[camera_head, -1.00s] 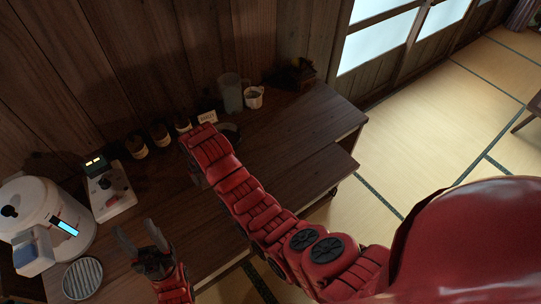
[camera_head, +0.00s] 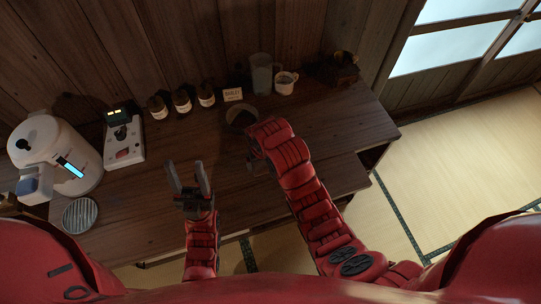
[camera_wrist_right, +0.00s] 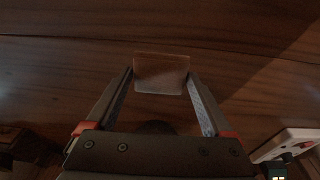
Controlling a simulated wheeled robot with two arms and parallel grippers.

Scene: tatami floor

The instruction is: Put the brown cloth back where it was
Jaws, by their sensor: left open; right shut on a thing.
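The brown cloth (camera_wrist_right: 161,82) shows in the right wrist view as a small folded brown rectangle between my right fingertips. My right gripper (camera_wrist_right: 160,73) is shut on it, with the wooden worktop behind. In the head view, my right forearm hides most of that gripper, and I cannot make out the cloth there. My left gripper (camera_head: 186,166) is open and empty, fingers spread, over the front part of the worktop (camera_head: 330,127).
A dark bowl (camera_head: 240,113) sits beside my right arm. Behind it are small jars (camera_head: 182,101), a label card (camera_head: 232,94), a glass pitcher (camera_head: 262,75) and a light cup (camera_head: 285,83). A scale (camera_head: 124,140), white machine (camera_head: 60,150) and round grate (camera_head: 80,215) are left.

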